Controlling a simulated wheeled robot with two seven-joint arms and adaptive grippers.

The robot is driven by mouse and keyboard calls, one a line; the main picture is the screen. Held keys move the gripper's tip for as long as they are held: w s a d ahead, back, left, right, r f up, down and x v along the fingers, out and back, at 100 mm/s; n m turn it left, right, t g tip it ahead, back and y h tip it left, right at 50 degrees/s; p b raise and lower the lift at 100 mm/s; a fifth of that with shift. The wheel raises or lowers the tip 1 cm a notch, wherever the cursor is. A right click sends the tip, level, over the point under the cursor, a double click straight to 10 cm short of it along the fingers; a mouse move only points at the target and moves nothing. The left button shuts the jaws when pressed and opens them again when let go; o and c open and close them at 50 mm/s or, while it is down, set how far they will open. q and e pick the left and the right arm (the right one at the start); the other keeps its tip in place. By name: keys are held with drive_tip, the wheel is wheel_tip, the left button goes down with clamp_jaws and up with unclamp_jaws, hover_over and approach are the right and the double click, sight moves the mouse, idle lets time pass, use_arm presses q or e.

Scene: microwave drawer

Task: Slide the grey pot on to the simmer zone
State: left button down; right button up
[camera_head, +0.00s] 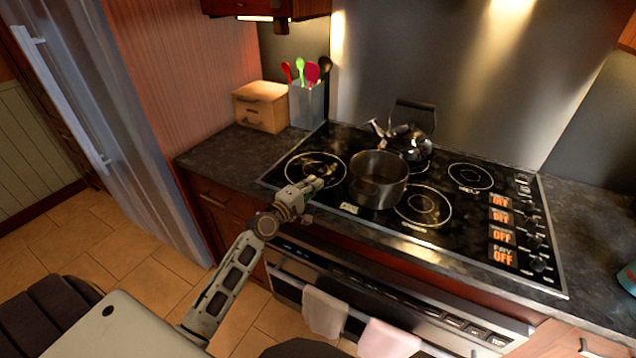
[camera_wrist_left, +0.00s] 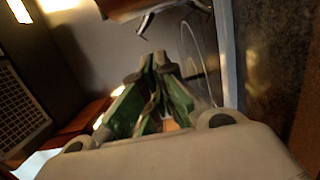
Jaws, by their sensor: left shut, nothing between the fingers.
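The grey pot (camera_head: 378,183) stands upright on the black cooktop (camera_head: 350,143), between the left front ring (camera_head: 300,166) and the right front ring (camera_head: 422,207). It is open at the top. A smaller ring (camera_head: 471,177) lies at the back right. No label that I can read tells which ring is the simmer zone. My left gripper (camera_head: 326,176) is over the left front ring, just left of the pot. Its fingertips meet with nothing between them in the left wrist view (camera_wrist_left: 160,62). I cannot tell whether it touches the pot. My right gripper is not in view.
A shiny kettle (camera_head: 412,146) stands behind the pot. Knobs and OFF displays (camera_head: 502,237) line the right side. A utensil holder (camera_head: 305,107) and a wooden box (camera_head: 260,107) stand at the back left. Towels (camera_head: 325,312) hang on the oven front.

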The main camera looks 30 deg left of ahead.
use_arm(q)
drive_tip(key=shift+w+d, duration=0.15)
drive_tip(key=shift+w, duration=0.75)
drive_tip(key=shift+w+d, duration=0.1)
drive_tip(key=shift+w, duration=0.55)
drive_tip(key=shift+w+d, duration=0.2)
drive_tip(key=shift+w, duration=0.75)
drive_tip(key=shift+w+d, duration=0.2)
drive_tip(key=shift+w, duration=0.75)
drive_tip(key=shift+w+d, duration=0.15)
drive_tip(key=shift+w, duration=0.8)
drive_tip(key=shift+w+d+p, duration=0.2)
drive_tip(key=shift+d+p, duration=0.05)
drive_tip(key=shift+p, duration=0.1)
drive_tip(key=shift+d+p, duration=0.35)
drive_tip(key=shift+d, duration=1.3)
drive_tip(key=shift+w+d+p, duration=0.1)
drive_tip(key=shift+d+p, duration=0.05)
drive_tip(key=shift+p, duration=0.15)
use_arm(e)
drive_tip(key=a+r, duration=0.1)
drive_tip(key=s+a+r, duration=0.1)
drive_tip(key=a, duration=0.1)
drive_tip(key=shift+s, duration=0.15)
